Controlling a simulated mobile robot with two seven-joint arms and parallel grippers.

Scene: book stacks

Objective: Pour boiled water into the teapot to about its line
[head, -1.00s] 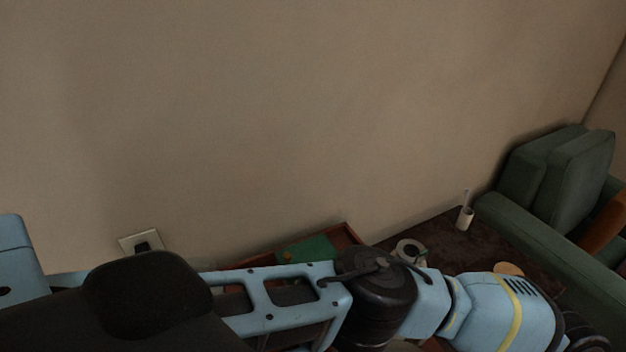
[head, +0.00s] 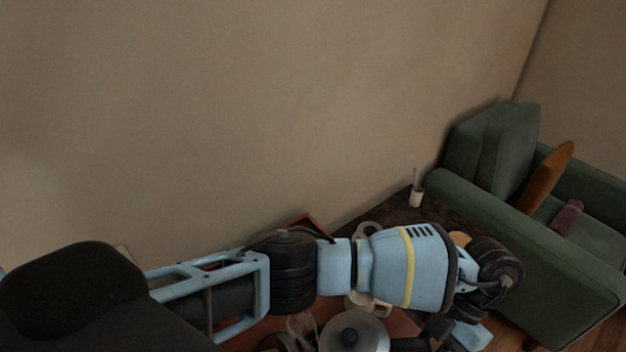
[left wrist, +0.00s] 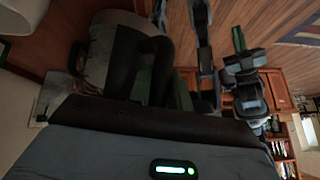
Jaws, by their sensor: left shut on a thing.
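A silver kettle (head: 370,331) with a black lid knob shows at the bottom edge of the head view, partly cut off. Its metal body (left wrist: 112,45) and dark handle fill the upper left of the left wrist view. My left gripper (head: 437,329) is beside the kettle at its handle side, partly hidden by my arm, and is shut on the handle. In the left wrist view the gripper (left wrist: 140,92) is dark against the dark handle. I cannot make out the teapot or its line surely. My right gripper cannot be made out.
A pale mug (head: 366,303) shows below my forearm, close to the kettle. A dark side table (head: 405,208) with a white holder (head: 416,195) stands behind, beside a green armchair (head: 500,190). My left arm covers much of the tabletop.

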